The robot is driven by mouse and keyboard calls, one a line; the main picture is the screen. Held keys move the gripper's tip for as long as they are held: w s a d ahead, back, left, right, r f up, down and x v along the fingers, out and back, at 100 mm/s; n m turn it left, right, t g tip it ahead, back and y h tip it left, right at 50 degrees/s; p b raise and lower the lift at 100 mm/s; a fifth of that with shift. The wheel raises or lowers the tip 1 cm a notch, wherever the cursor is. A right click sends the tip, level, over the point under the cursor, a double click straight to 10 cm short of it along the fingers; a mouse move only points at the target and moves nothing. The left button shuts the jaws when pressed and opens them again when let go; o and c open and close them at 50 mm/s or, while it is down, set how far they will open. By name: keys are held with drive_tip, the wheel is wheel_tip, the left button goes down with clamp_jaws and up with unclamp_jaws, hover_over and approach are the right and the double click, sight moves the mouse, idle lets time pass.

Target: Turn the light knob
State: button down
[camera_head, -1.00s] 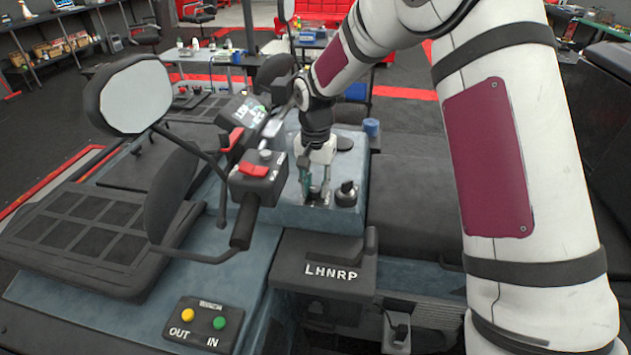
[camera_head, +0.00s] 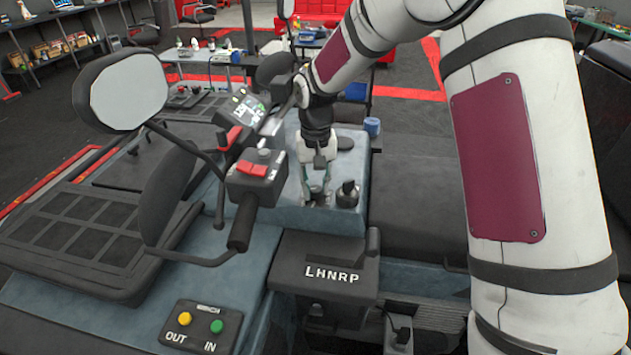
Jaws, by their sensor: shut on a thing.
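My gripper (camera_head: 317,190) reaches down onto the blue-grey console (camera_head: 340,222) in the middle of the view. Its fingers are closed around a small knob on the console top, which they mostly hide. A second black knob (camera_head: 347,194) stands just right of the fingers, apart from them and in plain sight. I cannot read any label that tells which knob is for the light.
The handlebar switch box (camera_head: 256,172) with its red switch and black grip is close on the left. A mirror (camera_head: 124,92) stands further left. The LHNRP gear panel (camera_head: 325,272) lies in front. A yellow-and-green button box (camera_head: 200,327) is at lower left.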

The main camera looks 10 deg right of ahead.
sight(316, 188)
drive_tip(key=shift+n, duration=1.9)
drive_tip(key=shift+b, duration=0.3)
drive_tip(key=c, duration=1.3)
unclamp_jaws()
wheel_tip(316, 188, up, 12)
drive_tip(key=shift+r, duration=0.2)
